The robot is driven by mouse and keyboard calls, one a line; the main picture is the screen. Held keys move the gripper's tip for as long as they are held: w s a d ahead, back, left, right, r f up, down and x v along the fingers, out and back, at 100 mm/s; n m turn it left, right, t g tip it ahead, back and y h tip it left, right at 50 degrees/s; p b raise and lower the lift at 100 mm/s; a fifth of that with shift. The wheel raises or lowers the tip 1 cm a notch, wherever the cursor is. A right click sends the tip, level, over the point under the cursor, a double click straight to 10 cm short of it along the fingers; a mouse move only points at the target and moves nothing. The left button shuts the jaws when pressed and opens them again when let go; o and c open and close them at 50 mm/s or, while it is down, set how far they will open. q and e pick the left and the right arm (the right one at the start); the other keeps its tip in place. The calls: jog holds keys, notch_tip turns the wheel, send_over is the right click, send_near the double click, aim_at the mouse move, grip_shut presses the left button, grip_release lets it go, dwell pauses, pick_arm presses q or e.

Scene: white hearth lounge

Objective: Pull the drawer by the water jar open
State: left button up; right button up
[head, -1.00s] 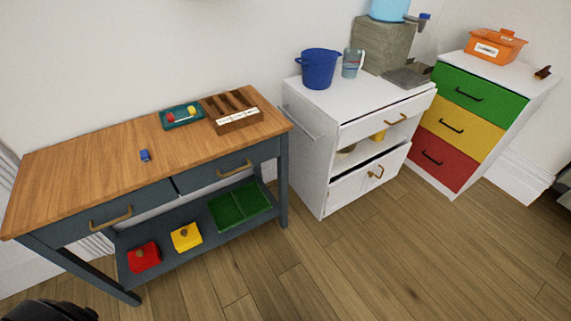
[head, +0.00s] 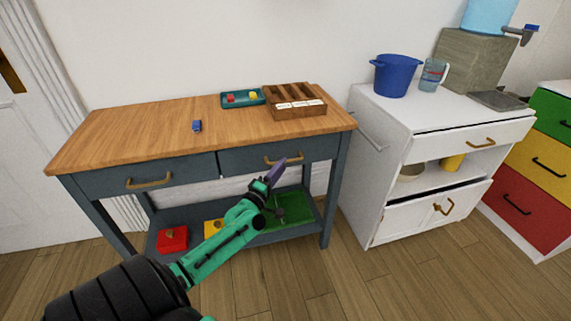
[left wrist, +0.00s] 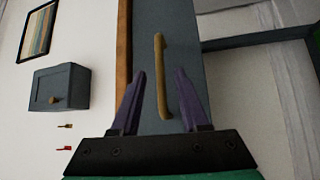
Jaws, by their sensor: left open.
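The light blue water jar (head: 490,14) with a tap stands on a stone block at the right, cut off by the top edge. Under it is a white cabinet whose upper drawer (head: 440,143) has a brass handle (head: 481,142) and looks shut. My left gripper (head: 277,170), with purple fingers, is open in front of the right drawer (head: 236,161) of the blue-grey table. In the left wrist view a brass handle (left wrist: 160,75) on a blue-grey drawer front shows between the open fingers (left wrist: 160,88). I cannot tell whether they touch it. My right gripper is out of view.
The table's wooden top (head: 140,133) holds a blue block (head: 196,126), a teal tray (head: 228,105) and a brown organizer (head: 294,113). A blue pot (head: 396,77) and a measuring cup (head: 433,75) stand on the cabinet. Clear wood floor (head: 300,285) lies in front.

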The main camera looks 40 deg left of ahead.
pick_arm(q)
jog(key=x, duration=0.3)
jog(key=shift+w, duration=0.35)
grip_shut()
dwell(1.1)
